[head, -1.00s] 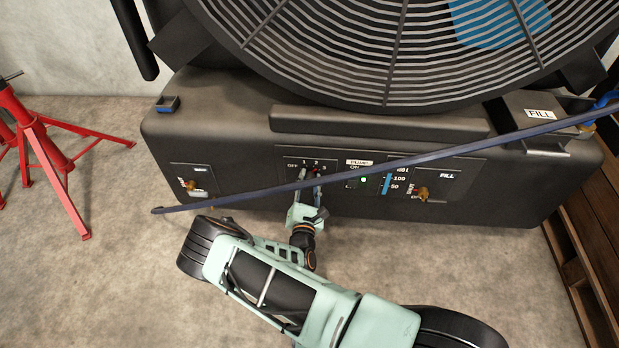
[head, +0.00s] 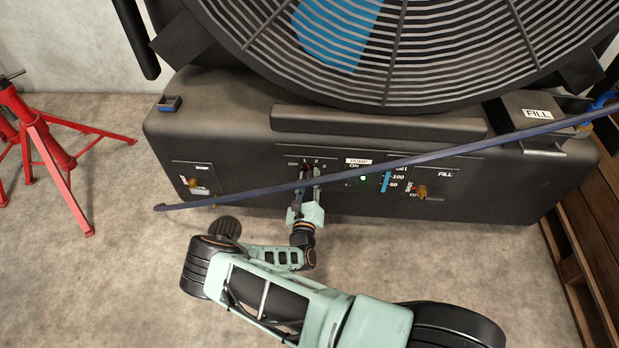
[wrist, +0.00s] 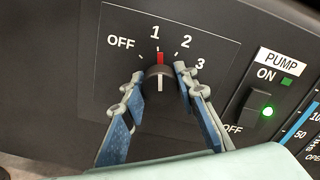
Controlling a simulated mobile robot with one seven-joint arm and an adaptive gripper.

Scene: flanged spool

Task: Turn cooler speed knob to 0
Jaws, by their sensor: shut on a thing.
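The speed knob (wrist: 159,86) is a dark round knob with a red mark, seen in the wrist view on a black dial plate (wrist: 205,38). The plate reads OFF, 1, 2 and 3, with no 0 visible. The red mark points up at 1. My gripper (wrist: 161,84) is shut on the knob, with one grey-blue finger on its left and one on its right. In the head view my gripper (head: 308,182) reaches the front panel of the cooler (head: 240,125). The knob is small and partly hidden there.
A dark blue bar (head: 240,196) slants across the cooler's front, close to my gripper. The lit pump switch (wrist: 254,112) is right of the dial. A red stand (head: 50,165) is at left and a wooden pallet (head: 570,265) at right. The concrete floor is open in front.

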